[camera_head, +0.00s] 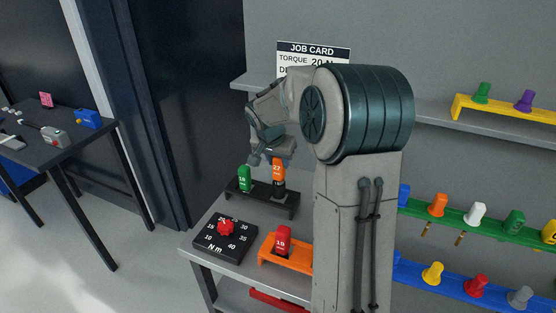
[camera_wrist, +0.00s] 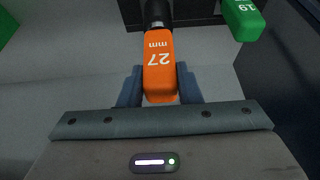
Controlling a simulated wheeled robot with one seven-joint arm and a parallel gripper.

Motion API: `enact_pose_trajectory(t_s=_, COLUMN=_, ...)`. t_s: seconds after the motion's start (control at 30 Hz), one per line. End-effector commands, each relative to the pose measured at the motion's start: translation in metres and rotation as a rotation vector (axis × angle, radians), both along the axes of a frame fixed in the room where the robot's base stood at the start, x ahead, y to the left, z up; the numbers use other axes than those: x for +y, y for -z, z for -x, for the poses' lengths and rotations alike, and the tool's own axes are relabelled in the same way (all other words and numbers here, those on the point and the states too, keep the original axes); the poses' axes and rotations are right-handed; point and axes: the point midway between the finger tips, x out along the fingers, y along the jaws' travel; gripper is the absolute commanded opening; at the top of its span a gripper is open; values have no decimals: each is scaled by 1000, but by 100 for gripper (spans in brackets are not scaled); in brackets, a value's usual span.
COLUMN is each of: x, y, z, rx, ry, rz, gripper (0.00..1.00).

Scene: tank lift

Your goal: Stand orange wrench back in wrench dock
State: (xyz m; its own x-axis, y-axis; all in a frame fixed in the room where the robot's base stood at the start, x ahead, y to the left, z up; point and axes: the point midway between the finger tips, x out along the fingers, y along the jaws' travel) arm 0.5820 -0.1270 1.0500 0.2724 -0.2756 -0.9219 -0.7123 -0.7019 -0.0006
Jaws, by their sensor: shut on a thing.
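The orange wrench (camera_head: 278,170), marked 27, has its handle up and its dark shaft down at the right part of a black dock (camera_head: 262,205). In the wrist view the orange wrench (camera_wrist: 159,65) reads 27 mm, and its dark shaft runs to the black dock (camera_wrist: 195,12). I cannot tell whether the shaft is fully seated. My gripper (camera_head: 268,157) is shut on the top of the orange handle; its two fingers flank the handle in the wrist view (camera_wrist: 158,86). A green wrench (camera_head: 244,178), marked 19, stands in the dock's left part.
A red wrench (camera_head: 283,240), marked 15, stands in an orange dock (camera_head: 288,259) in front. A black torque dial plate (camera_head: 225,240) with a red knob lies front left. Wall racks (camera_head: 470,225) with several coloured pieces are at right. A side table (camera_head: 60,150) stands left.

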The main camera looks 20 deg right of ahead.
Motion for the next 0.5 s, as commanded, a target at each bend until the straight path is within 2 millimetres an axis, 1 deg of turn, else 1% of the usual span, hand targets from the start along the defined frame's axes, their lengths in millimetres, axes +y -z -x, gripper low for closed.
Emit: enact_pose_trajectory(t_s=0.5, x=0, y=16, z=0, rx=-2, ry=0, rz=1, gripper=0)
